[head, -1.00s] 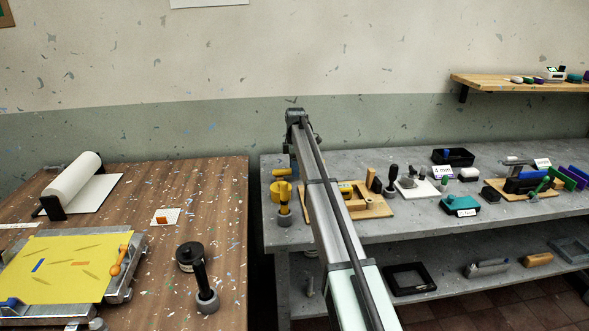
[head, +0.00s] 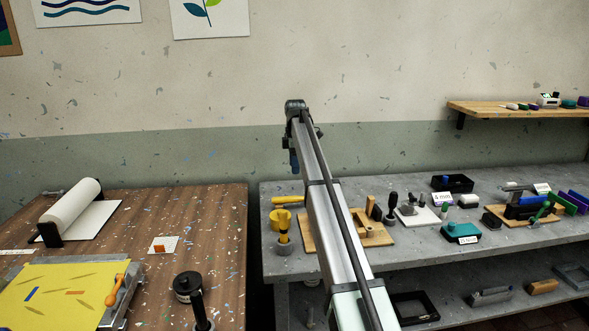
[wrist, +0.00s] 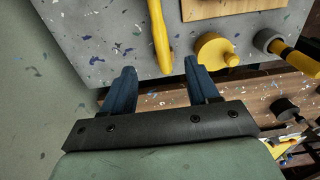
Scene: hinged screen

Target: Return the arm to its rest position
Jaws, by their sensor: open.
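My gripper (wrist: 158,88) shows in the wrist view with its two blue fingers spread apart and nothing between them. In the head view my arm reaches up and away over the grey bench, and part of the blue gripper (head: 294,160) hangs at its far end, mostly hidden by the arm. A yellow-handled tool (wrist: 160,35) lies on the bench beyond the fingers, apart from them. The hinged screen (head: 65,290), with a yellow sheet and an orange knob, is on the wooden table at the left.
The grey bench (head: 420,263) holds a yellow round container (head: 281,218), a wooden board with tools, a black tray (head: 452,183) and a teal pad (head: 460,232). A paper roll (head: 70,207) and a black-handled tool (head: 188,288) stand on the wooden table. A wall shelf (head: 520,108) is at right.

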